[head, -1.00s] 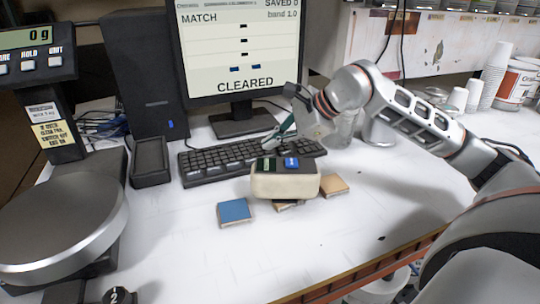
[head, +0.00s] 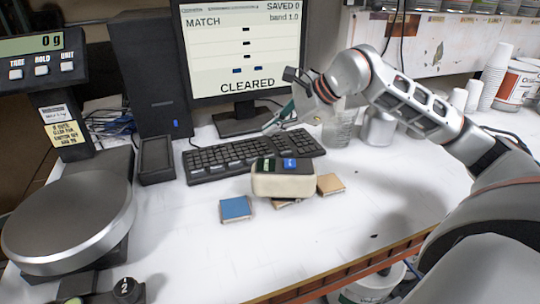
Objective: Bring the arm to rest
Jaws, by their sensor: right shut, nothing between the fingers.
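My right arm comes in from the right, its elbow raised. My right gripper (head: 278,122) is above the far right part of the keyboard (head: 232,155), in front of the monitor. Its fingers are shut and empty, pointing left and down. A cream box-shaped device (head: 284,183) with a green and a blue piece on top stands in front of the keyboard, apart from the gripper. My left gripper does not show.
A scale with a round metal pan (head: 68,222) stands at left. A blue tile (head: 235,208) and a tan tile (head: 330,184) lie by the device. The monitor (head: 240,50) reads CLEARED. A clear beaker (head: 338,128) and a metal cup (head: 378,127) stand behind my arm. The front right table is clear.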

